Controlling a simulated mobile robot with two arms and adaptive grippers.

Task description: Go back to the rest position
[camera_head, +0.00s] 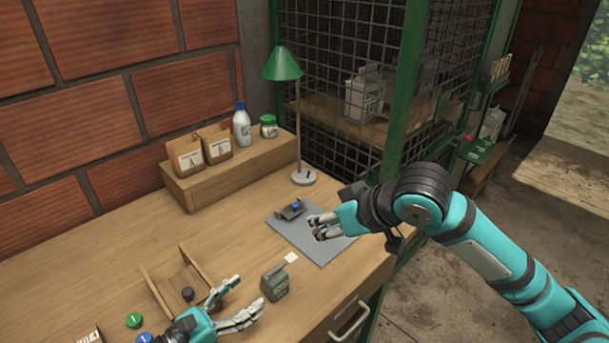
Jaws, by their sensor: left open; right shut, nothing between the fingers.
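My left gripper (248,296) is open and empty over the front of the wooden table, between a wooden tray and a small dark grey container. My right gripper (314,228) is shut and empty over the grey mat (292,236) at the table's right side. Its arm comes in from the lower right. A small dark holder with a blue piece (294,208) sits on the mat, just left of and beyond the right fingertips. I cannot tell whether the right fingers touch the mat.
The grey container (274,284) stands near the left fingertips. The wooden tray (157,292) has a dark knob by it. A green lamp (282,64), paper bags (186,156) and a bottle (242,126) stand behind. A green post (404,90) and mesh rise beyond the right arm.

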